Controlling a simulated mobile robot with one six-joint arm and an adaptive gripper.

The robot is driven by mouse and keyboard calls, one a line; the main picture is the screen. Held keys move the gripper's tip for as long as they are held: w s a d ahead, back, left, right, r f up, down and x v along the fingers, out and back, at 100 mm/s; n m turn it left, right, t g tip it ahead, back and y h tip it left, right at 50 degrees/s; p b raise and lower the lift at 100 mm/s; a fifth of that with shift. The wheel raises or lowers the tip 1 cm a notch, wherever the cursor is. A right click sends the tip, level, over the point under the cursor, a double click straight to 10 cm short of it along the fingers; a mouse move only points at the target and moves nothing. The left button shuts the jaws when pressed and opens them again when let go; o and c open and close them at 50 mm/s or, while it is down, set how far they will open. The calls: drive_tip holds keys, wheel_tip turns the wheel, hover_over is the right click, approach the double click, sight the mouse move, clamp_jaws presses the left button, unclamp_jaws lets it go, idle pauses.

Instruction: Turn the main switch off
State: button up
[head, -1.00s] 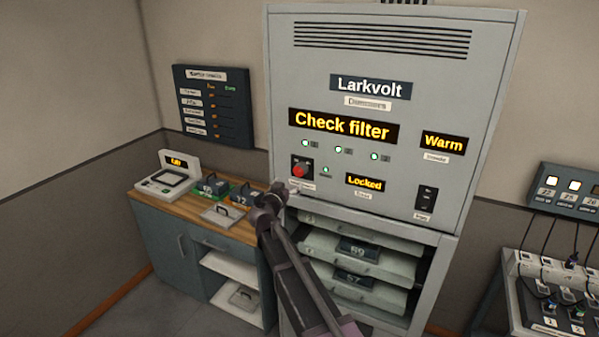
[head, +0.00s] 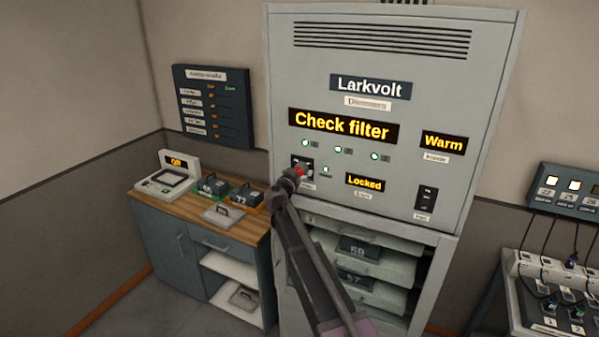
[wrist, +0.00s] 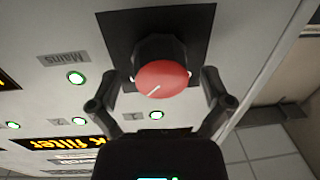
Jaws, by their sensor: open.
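The main switch is a red round knob (wrist: 162,78) with a white pointer line, on a black square plate (wrist: 118,28) in the wrist view. In the head view the plate (head: 296,161) is at the cabinet's lower left, and my gripper hides most of the knob. My gripper (wrist: 160,90) is open, one finger on each side of the knob; I cannot tell whether they touch it. In the head view my gripper (head: 290,180) is at the knob. The Mains lamp (wrist: 76,78) beside the switch is lit green.
The grey cabinet (head: 300,75) shows "Check filter" (head: 342,125), "Warm" (head: 444,144) and "Locked" (head: 365,183). Numbered lamps (head: 338,149) above the switch are lit. A black rocker switch (head: 427,198) is at right.

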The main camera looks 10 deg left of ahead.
drive_tip(key=c, duration=1.2)
drive_tip(key=shift+o, duration=0.2)
drive_tip(key=shift+n, duration=0.5)
drive_tip(key=n, duration=0.3)
drive_tip(key=shift+p, duration=0.3)
drive_tip(key=n, duration=0.4)
drive_tip(key=shift+a+n+g, duration=0.15)
drive_tip(key=shift+n+g, duration=0.25)
drive_tip(key=n, duration=0.4)
drive_tip(key=shift+w+h+p, duration=0.1)
drive_tip(key=shift+h+p, duration=0.2)
drive_tip(key=n, duration=0.4)
drive_tip(key=shift+a, duration=0.1)
drive_tip(key=shift+n, duration=0.3)
